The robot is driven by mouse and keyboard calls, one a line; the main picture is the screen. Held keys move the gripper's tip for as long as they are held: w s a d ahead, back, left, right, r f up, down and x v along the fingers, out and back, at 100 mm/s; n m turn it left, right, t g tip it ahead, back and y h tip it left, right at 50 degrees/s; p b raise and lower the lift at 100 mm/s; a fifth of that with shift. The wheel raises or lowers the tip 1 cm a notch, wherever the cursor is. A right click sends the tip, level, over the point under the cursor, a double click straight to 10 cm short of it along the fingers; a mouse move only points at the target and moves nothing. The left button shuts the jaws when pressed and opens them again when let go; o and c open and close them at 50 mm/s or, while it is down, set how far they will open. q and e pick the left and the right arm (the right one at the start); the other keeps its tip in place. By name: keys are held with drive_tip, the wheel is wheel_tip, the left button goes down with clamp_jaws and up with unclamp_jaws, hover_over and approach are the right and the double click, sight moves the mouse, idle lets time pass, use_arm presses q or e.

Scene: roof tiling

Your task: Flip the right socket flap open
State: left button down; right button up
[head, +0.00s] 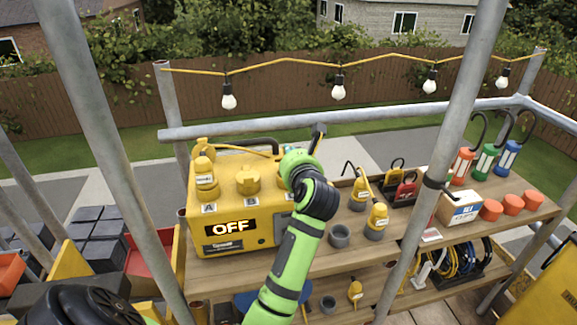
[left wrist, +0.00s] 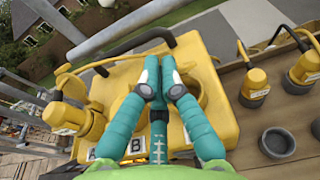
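The yellow power box (head: 232,228) stands on the wooden shelf and its display reads OFF. Its left socket, above label A, holds a yellow plug (head: 205,180). My right gripper is not in view.
A black handle (left wrist: 148,48) crosses the back of the box. To the right stand a grey cup (head: 340,236), yellow plugs (head: 377,220) and a white-and-brown carton (head: 461,208). Scaffold poles (head: 445,130) rise in front of the shelf, and a rail (head: 350,114) runs behind.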

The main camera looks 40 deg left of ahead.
use_arm(q)
drive_tip(key=shift+s+d+f+g+h+p, duration=0.15)
drive_tip(key=shift+s+d+f+g+p, duration=0.1)
drive_tip(key=shift+f, duration=0.35)
drive_tip(key=shift+s+d+f+g+h+p, duration=0.15)
drive_tip(key=shift+s+f, duration=0.1)
drive_tip(key=shift+f, duration=0.35)
drive_tip(key=shift+s+d+r+p, duration=0.1)
drive_tip(key=shift+s+d+p, duration=0.05)
drive_tip(key=shift+d+p, duration=0.25)
drive_tip(key=shift+s+d+r, duration=0.2)
drive_tip(key=shift+d+r, duration=0.05)
drive_tip(key=shift+r, duration=0.05)
drive_tip(key=shift+a, duration=0.1)
